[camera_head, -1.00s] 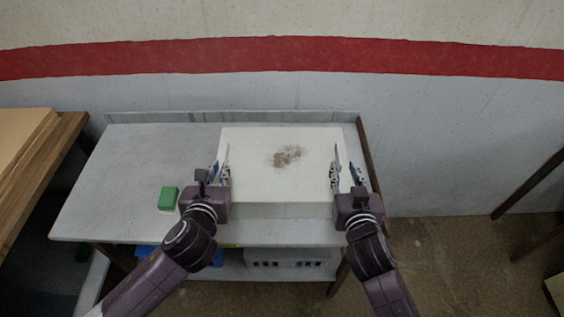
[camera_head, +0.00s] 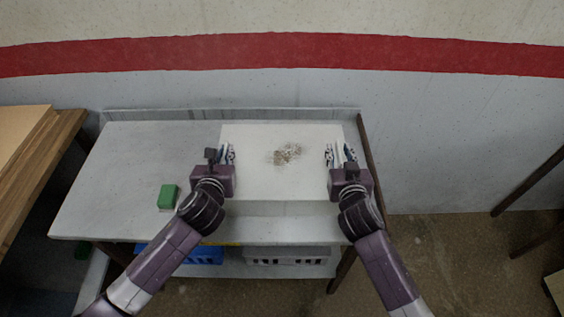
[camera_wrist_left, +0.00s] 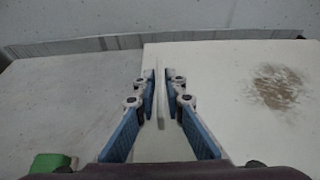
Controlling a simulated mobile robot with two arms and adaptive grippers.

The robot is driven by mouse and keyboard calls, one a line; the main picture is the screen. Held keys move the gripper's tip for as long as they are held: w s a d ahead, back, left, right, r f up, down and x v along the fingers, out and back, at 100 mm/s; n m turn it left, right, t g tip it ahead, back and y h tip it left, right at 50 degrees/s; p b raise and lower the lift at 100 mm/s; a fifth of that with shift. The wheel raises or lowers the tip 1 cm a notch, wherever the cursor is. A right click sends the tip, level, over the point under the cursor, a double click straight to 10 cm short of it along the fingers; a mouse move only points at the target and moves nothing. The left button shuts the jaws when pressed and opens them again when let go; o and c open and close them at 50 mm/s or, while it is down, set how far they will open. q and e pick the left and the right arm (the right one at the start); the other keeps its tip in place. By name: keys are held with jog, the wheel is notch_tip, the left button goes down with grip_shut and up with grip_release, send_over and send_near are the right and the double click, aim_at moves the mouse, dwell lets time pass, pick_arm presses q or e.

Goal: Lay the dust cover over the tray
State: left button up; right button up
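A white, box-like slab (camera_head: 255,180) with a brown speckled patch lies on the grey table; I cannot tell cover from tray in it, and no separate tray shows. It also shows in the left wrist view (camera_wrist_left: 225,110). My left gripper (camera_head: 228,153) is at its left edge, its fingers apart on either side of a thin pale upright strip; this also shows in the left wrist view (camera_wrist_left: 161,80). My right gripper (camera_head: 340,154) is at the right edge, fingers apart around a similar pale strip. Contact with the strips is hard to make out.
A green block (camera_head: 168,196) lies on the table (camera_head: 120,180) left of the slab. The table's left part is otherwise clear. A low ledge runs along the back. A blue bin (camera_head: 200,255) and a pale crate (camera_head: 290,255) sit on the lower shelf. A wooden bench (camera_head: 50,155) stands left.

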pick_arm(q)
jog(key=shift+c, duration=1.3)
pick_arm(e)
jog(key=shift+c, duration=1.3)
pick_arm(q)
grip_shut()
pick_arm(e)
grip_shut()
pick_arm(q)
jog(key=shift+r, duration=0.15)
pick_arm(e)
jog(key=shift+r, duration=0.15)
